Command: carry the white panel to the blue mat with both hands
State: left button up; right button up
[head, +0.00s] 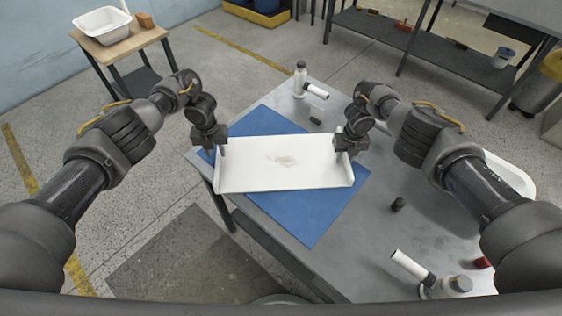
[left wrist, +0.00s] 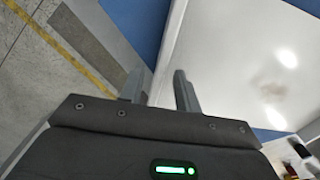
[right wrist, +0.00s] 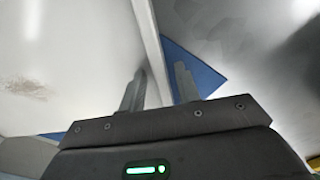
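The white panel (head: 285,172), a shallow piece with raised ends and a brownish smudge, lies level over the blue mat (head: 308,221) on the grey table. It covers the mat's middle, and mat shows behind and in front. I cannot tell for sure whether its underside touches the mat. My left gripper (head: 219,150) is at the panel's left end, its fingers (left wrist: 160,80) apart on either side of the raised edge. My right gripper (head: 350,152) is at the right end, its fingers (right wrist: 160,75) likewise apart around that edge, with a gap visible on the outer side.
On the grey table (head: 400,240), a white bottle (head: 300,80) and small dark items stand behind the mat. Another bottle (head: 455,286), a dark cap (head: 398,204) and a red item (head: 482,262) are at front right. A white basin (head: 101,25) sits on a side table.

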pick_arm(q)
notch_tip(320, 180, up, 9)
pick_arm(e)
notch_tip(320, 180, up, 12)
dwell(0.9)
pick_arm(q)
jog(key=shift+f, duration=0.1)
dwell(0.3)
